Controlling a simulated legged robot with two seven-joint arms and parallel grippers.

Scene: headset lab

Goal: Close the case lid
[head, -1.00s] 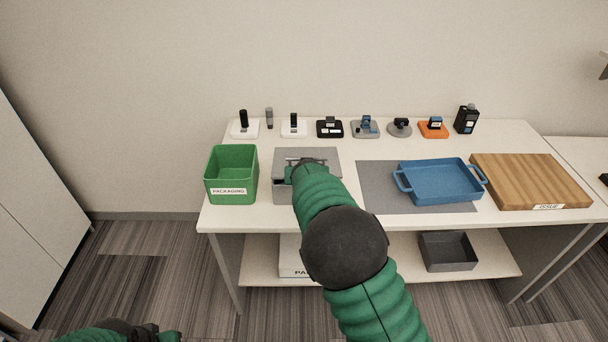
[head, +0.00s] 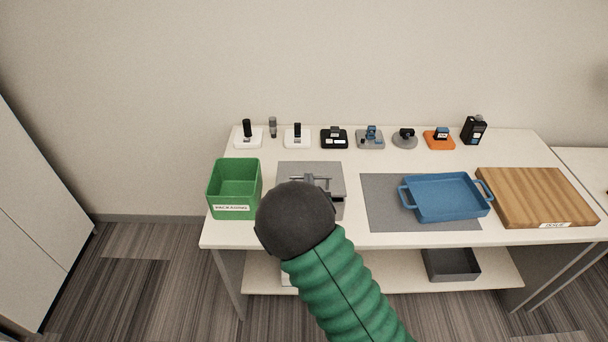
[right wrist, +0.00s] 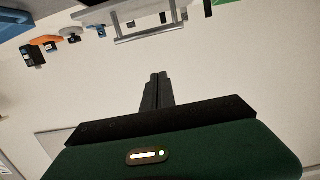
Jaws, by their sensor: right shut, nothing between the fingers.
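The grey case (head: 295,168) sits on the table between the green bin and the grey mat. Its lid lies roughly flat over the top, with a bar handle across it. My right arm's dark round joint hides most of the case front, so I cannot tell if the lid is fully down. My right gripper (right wrist: 157,78) is shut and empty in the right wrist view. There the case handle (right wrist: 150,38) is beyond the fingertips, apart from them. In the head view the right gripper is mostly hidden behind my arm. My left gripper is out of view.
The green packaging bin (head: 235,187) stands close left of the case. A grey mat (head: 380,215) with a blue tray (head: 445,197) and a wooden board (head: 535,195) are to the right. Several small devices on stands line the table's back. A dark bin (head: 452,265) sits on the lower shelf.

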